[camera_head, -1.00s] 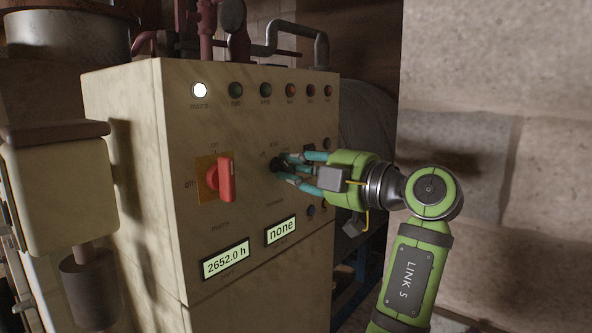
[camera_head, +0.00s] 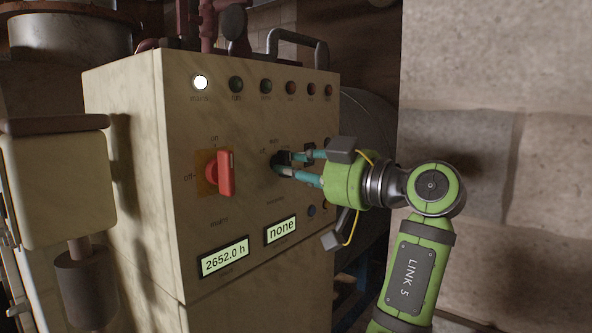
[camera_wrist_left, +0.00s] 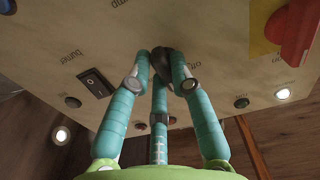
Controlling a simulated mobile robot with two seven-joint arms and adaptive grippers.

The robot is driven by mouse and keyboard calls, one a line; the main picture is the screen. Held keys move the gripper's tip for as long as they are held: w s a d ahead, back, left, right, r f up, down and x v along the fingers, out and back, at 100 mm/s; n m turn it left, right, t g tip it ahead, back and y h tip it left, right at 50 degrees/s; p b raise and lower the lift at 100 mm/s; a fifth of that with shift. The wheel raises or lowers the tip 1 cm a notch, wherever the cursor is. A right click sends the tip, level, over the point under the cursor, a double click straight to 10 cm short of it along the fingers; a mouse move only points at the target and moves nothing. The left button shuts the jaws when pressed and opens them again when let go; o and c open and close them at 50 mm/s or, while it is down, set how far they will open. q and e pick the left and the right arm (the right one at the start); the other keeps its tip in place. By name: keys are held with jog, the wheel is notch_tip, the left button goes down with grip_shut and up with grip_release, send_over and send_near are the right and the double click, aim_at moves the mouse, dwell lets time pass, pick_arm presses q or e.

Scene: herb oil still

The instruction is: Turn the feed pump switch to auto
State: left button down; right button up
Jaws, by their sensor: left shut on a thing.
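The control cabinet's cream front panel (camera_head: 240,225) faces me in the head view. A small black rotary switch (camera_head: 279,160), with small labels around it including one like "off", sits right of the red main switch. My left gripper (camera_head: 290,163) has its teal fingers closed around this black knob. In the left wrist view the knob (camera_wrist_left: 163,66) shows between the fingertips, near faint "off" and "pump" lettering. The fingers hide part of the knob, so I cannot tell its exact pointer position. My right gripper is not in view.
The red main switch (camera_head: 226,173) stands upright on a yellow plate. A white lamp (camera_head: 200,83) is lit at the head of a row of dark lamps. A black rocker switch (camera_wrist_left: 96,82) lies close beside my fingers. Two displays (camera_head: 281,230) read "none" and "2652.0 h".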

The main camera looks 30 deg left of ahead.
pick_arm(q)
jog(key=shift+m, duration=0.4)
jog(key=c, duration=1.1)
grip_release()
jog(key=s+d, duration=0.1)
jog(key=d, duration=1.1)
